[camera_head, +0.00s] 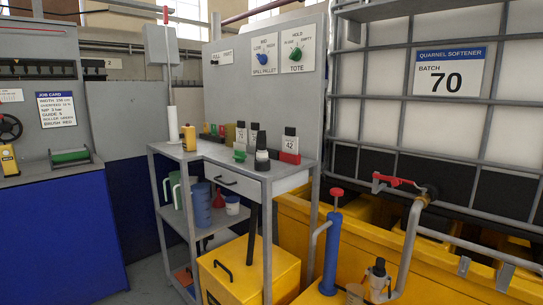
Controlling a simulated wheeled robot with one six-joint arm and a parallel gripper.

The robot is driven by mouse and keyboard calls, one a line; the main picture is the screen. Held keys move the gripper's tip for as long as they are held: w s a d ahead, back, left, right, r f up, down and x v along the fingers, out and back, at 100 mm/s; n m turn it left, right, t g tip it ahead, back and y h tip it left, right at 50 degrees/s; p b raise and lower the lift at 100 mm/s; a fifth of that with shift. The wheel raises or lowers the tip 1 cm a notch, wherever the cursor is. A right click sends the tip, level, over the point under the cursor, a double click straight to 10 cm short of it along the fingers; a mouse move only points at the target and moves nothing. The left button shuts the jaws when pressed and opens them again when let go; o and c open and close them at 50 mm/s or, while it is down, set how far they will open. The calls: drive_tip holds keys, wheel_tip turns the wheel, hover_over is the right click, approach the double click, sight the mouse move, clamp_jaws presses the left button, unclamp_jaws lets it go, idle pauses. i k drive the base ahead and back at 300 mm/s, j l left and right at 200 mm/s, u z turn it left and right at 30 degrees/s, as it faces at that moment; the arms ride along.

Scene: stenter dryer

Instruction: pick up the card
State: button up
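A white job card (57,110) with a blue "JOB CARD" header and several printed lines is upright on the grey panel at the far left. A white and blue card or label (447,70) reading "QUARNEL SOFTENER BATCH 70" is on the caged tote at the right. I cannot tell which of these is the task's card. My gripper does not show in this view, so its distance to them is not visible.
A grey bench (217,150) with bottles stands in the middle, with jugs on its shelf. A yellow cabinet (235,270) is beneath it. A blue pump (331,250), metal pipe (408,245) and yellow bund (292,225) fill the lower right. Some floor shows at lower left.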

sight(290, 143)
drive_tip(key=i+j+z, duration=0.1)
drive_tip(key=i+j, duration=0.25)
drive_tip(key=i, duration=0.35)
drive_tip(key=i+j+z, duration=0.15)
drive_tip(key=i+j, duration=0.25)
drive_tip(key=i, duration=0.25)
drive_tip(key=i+j+z, duration=0.1)
drive_tip(key=i+j, duration=0.4)
drive_tip(key=i, duration=0.15)
